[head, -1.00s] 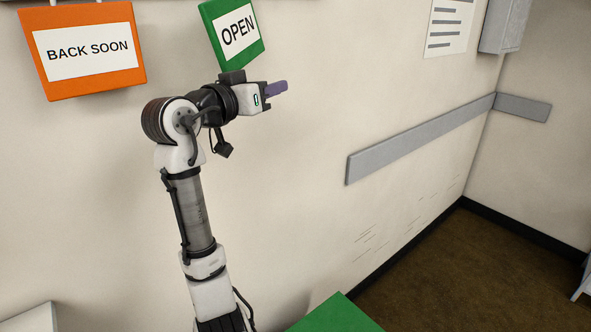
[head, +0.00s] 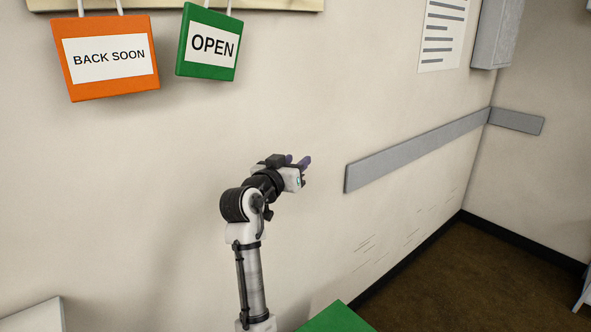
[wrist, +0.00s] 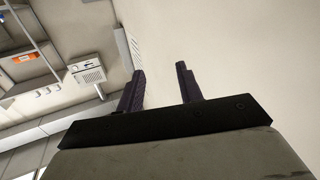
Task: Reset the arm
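My gripper (head: 298,162) is in front of the pale wall in the head view, below and right of the hanging signs and apart from them. In the wrist view its two dark purple fingers (wrist: 162,85) stand apart with nothing between them. The arm is bent at the wrist, with the gripper pointing right and a little up.
An orange BACK SOON sign (head: 107,88) and a green OPEN sign (head: 208,70) hang from a board (head: 260,4) on the wall. A grey rail (head: 420,150) runs along the wall to the right. A green surface (head: 337,319) shows at the bottom edge.

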